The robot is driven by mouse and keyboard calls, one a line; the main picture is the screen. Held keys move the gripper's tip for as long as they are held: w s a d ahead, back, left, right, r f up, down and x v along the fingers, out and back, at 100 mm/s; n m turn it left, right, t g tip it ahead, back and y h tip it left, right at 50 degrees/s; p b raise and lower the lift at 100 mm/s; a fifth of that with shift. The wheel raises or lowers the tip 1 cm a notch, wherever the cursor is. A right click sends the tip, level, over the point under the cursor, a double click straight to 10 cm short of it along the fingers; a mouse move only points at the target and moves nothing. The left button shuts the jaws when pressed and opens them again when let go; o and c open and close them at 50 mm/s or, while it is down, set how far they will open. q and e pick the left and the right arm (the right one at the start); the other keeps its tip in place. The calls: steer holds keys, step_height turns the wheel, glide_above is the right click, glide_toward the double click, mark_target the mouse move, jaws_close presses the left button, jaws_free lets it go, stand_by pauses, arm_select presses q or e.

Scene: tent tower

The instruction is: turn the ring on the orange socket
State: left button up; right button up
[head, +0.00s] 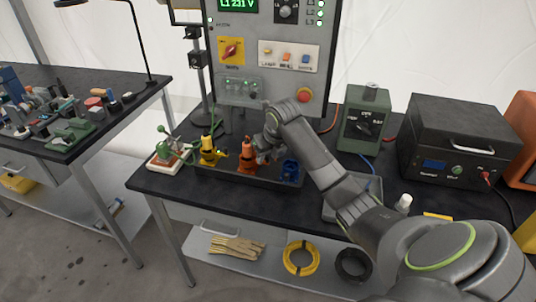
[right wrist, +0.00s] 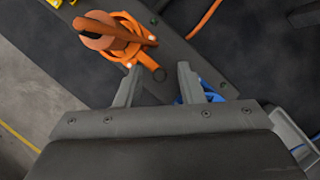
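The orange socket (head: 247,157) stands upright on a dark tray (head: 232,178) on the right workbench, between a yellow socket (head: 209,153) and a blue socket (head: 290,171). In the right wrist view the orange socket (right wrist: 98,42) shows at the upper left, with an orange ring (right wrist: 126,47) around it and a tab sticking out toward the fingers. My right gripper (head: 264,156) is beside the orange socket's right side. In its wrist view the right gripper (right wrist: 157,72) is open, with the tab's end near the gap between its fingertips. Contact cannot be told. My left gripper is out of view.
A control panel (head: 265,85) stands behind the tray. A green box (head: 363,128) and a black power unit (head: 462,135) stand to the right. A small green device (head: 167,153) is left of the yellow socket. The blue socket (right wrist: 205,92) lies close beyond the right finger.

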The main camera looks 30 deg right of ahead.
steer(key=shift+c, duration=0.3)
jaws_close()
